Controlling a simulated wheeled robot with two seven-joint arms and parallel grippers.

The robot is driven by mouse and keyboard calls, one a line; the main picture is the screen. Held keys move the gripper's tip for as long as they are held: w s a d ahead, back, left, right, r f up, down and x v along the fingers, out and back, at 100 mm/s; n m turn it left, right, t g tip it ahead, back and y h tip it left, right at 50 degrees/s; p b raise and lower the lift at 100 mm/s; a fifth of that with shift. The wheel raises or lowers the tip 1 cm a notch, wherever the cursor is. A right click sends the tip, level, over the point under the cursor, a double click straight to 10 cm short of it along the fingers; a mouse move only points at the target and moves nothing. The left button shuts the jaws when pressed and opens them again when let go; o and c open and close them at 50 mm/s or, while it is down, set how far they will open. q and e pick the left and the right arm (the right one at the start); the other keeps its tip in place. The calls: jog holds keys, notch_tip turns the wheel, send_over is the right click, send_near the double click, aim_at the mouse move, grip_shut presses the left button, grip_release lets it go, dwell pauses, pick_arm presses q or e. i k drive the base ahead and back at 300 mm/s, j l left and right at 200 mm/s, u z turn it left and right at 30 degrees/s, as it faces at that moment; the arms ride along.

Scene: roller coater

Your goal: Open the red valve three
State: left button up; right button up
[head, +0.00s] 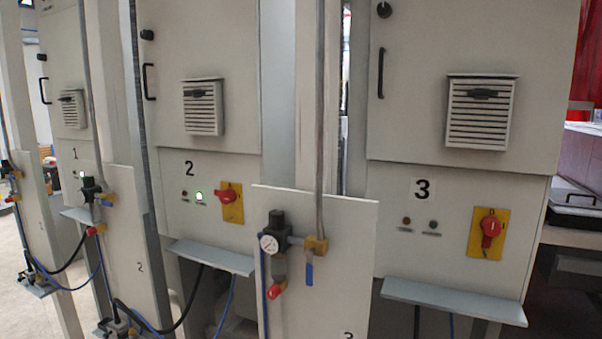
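A cabinet (440,262) marked 3 stands at the right, with a red rotary handle (491,229) on a yellow plate (478,250). That handle points roughly up and down. In front of it, a white panel (340,240) marked 3 at its cut-off lower edge carries a pressure regulator with a round gauge (268,243). A red knob (277,292) sits below the regulator. A blue lever (309,273) hangs down from a brass valve (316,244) on the grey pipe. Neither of my grippers is in view.
Cabinet 2 (215,160) has its red handle (228,195) turned roughly sideways and a lit green lamp (200,196). Cabinet 3's two lamps (420,222) look dark. Grey shelves (455,300) jut out below the cabinets. Similar panels stand at the left.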

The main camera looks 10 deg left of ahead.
aim_at(275, 290)
jog(key=i+j+u, duration=0.1)
jog(key=j+u, duration=0.35)
jog(key=u, duration=0.25)
jog(key=i+j+u, duration=0.2)
jog(key=u, duration=0.15)
